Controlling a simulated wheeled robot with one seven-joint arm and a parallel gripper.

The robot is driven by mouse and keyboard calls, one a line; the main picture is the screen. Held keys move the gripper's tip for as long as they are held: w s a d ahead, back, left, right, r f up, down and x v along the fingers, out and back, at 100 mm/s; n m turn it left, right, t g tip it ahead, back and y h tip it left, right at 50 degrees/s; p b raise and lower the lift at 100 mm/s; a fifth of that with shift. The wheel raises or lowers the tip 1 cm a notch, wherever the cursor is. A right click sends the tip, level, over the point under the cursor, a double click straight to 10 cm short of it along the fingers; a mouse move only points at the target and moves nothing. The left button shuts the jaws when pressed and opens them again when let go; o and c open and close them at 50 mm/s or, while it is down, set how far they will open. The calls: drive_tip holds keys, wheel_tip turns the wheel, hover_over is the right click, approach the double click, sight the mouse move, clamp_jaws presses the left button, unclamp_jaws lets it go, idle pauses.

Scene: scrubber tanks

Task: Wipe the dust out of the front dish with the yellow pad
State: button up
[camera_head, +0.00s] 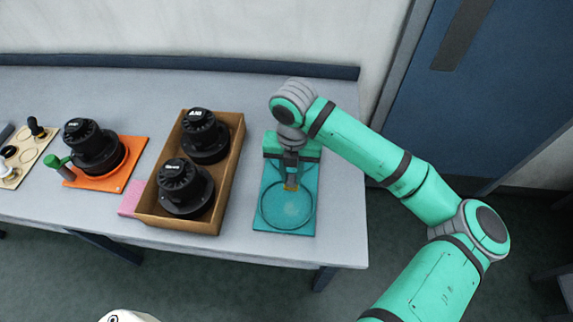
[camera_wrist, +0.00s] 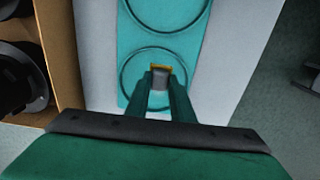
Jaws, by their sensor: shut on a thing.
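My gripper (camera_head: 291,184) points down over the teal board (camera_head: 306,228) at the right end of the table. It is shut on the yellow pad (camera_head: 291,188). In the wrist view, my gripper (camera_wrist: 160,80) grips the pad's grey block, and a strip of the yellow pad (camera_wrist: 161,67) shows beyond it. The pad is over the back part of the front dish (camera_head: 287,211), a round ring on the board. I cannot tell whether it touches the surface. A faint paler patch shows inside the dish. A second ring (camera_wrist: 165,31) lies behind it in the wrist view.
A brown box (camera_head: 170,222) with two black round-bodied units stands left of the board. A pink piece (camera_head: 131,201) lies beside it. Farther left, an orange board (camera_head: 124,178) carries another black unit and a green-topped handle. Bare table surrounds the teal board's front and right.

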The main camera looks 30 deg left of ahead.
drive_tip(key=shift+r, duration=1.75)
